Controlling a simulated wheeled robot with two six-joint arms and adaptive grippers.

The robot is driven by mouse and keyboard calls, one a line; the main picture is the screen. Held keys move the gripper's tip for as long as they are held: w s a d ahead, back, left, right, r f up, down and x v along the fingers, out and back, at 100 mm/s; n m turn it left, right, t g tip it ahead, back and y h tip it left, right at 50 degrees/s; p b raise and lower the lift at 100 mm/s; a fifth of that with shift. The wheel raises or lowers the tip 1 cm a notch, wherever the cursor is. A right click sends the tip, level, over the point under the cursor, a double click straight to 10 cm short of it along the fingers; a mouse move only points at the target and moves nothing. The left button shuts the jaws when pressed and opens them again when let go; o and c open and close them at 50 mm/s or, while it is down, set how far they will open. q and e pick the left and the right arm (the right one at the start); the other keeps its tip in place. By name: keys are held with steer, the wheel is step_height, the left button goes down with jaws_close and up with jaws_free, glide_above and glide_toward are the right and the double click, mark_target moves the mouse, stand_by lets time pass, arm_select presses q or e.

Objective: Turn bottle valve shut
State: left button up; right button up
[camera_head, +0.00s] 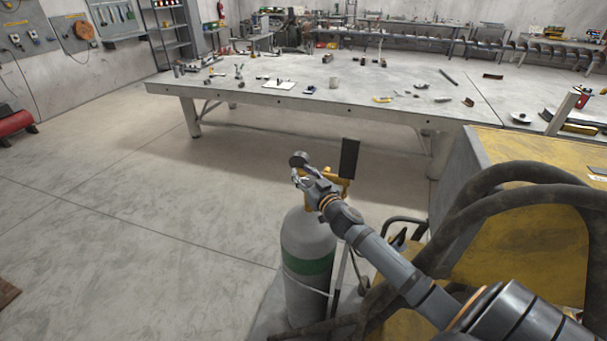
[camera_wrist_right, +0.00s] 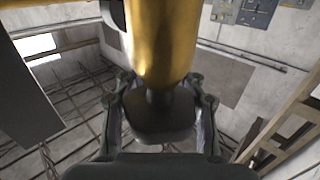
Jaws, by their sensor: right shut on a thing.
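The gas bottle (camera_head: 308,235) stands upright below my right gripper; it is pale grey with a green band. Its brass fitting (camera_head: 337,186) shows at the top, partly hidden by my right gripper. In the right wrist view the brass body (camera_wrist_right: 162,45) ends in a dark valve knob (camera_wrist_right: 163,120). My right gripper (camera_head: 302,180) is shut on this knob, with one finger on each side. In the head view the knob is hidden. My left gripper is not in view.
A flat dark panel (camera_head: 349,158) stands up beside the fitting. Thick dark hoses (camera_head: 490,200) and a yellow machine (camera_head: 520,240) crowd the right side. A long workbench (camera_head: 330,100) with tools stands behind.

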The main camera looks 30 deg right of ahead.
mark_target(312, 177)
steer(key=shift+f, duration=0.2)
steer(key=shift+c, duration=0.9)
steer(key=shift+d+f+m+h+b, duration=0.1)
steer(key=shift+f+m+h+b, duration=0.25)
steer(key=shift+h+b, duration=0.45)
steer(key=m+g+h+b, duration=0.1)
steer(key=m+h+b, duration=0.1)
steer(key=h+b, duration=0.1)
steer(key=d+m+g+h+b, duration=0.1)
steer(key=m+g+h+b, duration=0.1)
steer(key=b, duration=0.3)
steer(key=s+d+m+g+h+b, duration=0.1)
steer(key=m+g+h+b, duration=0.1)
steer(key=m+h+b, duration=0.1)
steer(key=shift+d+f+m+h+b, duration=0.1)
steer(key=shift+f+m+h+b, duration=0.25)
steer(key=shift+h+b, duration=0.65)
jaws_close()
steer(key=shift+s+d+r+m+g+h+b, duration=0.2)
steer(key=shift+s+m+g+h+b, duration=0.5)
steer(key=shift+m+g+b, duration=1.2)
steer(key=shift+s+d+r+m+g+h+b, duration=0.3)
steer(key=shift+m+g+h+b, duration=0.9)
steer(key=shift+g+b, duration=1.25)
steer(key=shift+s+d+r+m+g+h+b, duration=0.15)
steer(key=shift+s+m+g+h+b, duration=0.5)
steer(key=shift+m+g+b, duration=1.55)
steer(key=shift+n+g+p, duration=0.4)
steer(key=shift+g+p, duration=0.15)
steer(key=shift+g, duration=0.2)
